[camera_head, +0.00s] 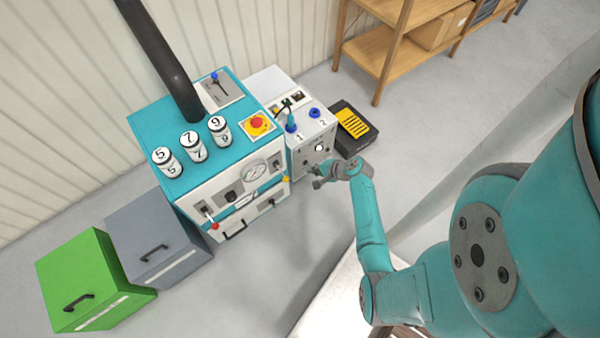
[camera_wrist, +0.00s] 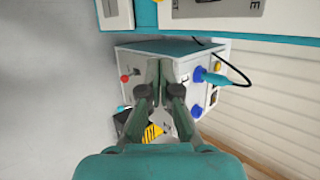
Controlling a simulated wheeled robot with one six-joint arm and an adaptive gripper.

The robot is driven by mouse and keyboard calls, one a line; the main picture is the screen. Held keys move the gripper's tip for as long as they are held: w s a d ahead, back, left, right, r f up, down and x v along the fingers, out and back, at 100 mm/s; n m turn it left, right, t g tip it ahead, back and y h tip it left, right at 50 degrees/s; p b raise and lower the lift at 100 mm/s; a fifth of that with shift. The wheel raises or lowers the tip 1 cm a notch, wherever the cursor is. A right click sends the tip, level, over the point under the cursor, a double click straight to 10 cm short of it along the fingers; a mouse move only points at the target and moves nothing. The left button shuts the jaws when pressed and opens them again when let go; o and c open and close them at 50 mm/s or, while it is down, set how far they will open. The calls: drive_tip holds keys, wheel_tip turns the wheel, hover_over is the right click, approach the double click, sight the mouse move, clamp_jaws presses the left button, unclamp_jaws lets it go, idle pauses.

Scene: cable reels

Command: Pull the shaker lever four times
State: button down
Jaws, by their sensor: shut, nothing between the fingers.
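Several levers and knobs show, and I cannot tell which one is the shaker lever. A red-knobbed lever (camera_head: 213,225) sits low on the front of the teal and white machine (camera_head: 160,125). A blue-knobbed lever (camera_head: 214,77) stands on a plate on its top. A white round knob (camera_head: 319,147) is on the front of the grey box (camera_head: 300,160) marked 1 and 2. My gripper (camera_head: 318,183) is shut and empty, in front of this box and seemingly apart from it. In the wrist view its fingers (camera_wrist: 166,68) are together, partly hiding a white box (camera_wrist: 135,62) with a red knob (camera_wrist: 124,78).
Numbered canisters (camera_head: 192,145) and a red stop button (camera_head: 258,122) are on the machine's top. Blue plugs (camera_head: 291,127) and a cable are on the grey box. A black and yellow case (camera_head: 351,122) stands to its right. Green (camera_head: 90,280) and grey (camera_head: 155,245) cabinets stand left. Floor in front is clear.

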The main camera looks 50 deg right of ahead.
drive_tip(key=w+a+f, duration=0.4)
drive_tip(key=w, duration=0.2)
drive_tip(key=shift+a+f, duration=0.15)
drive_tip(key=shift+f, duration=0.25)
idle(0.5)
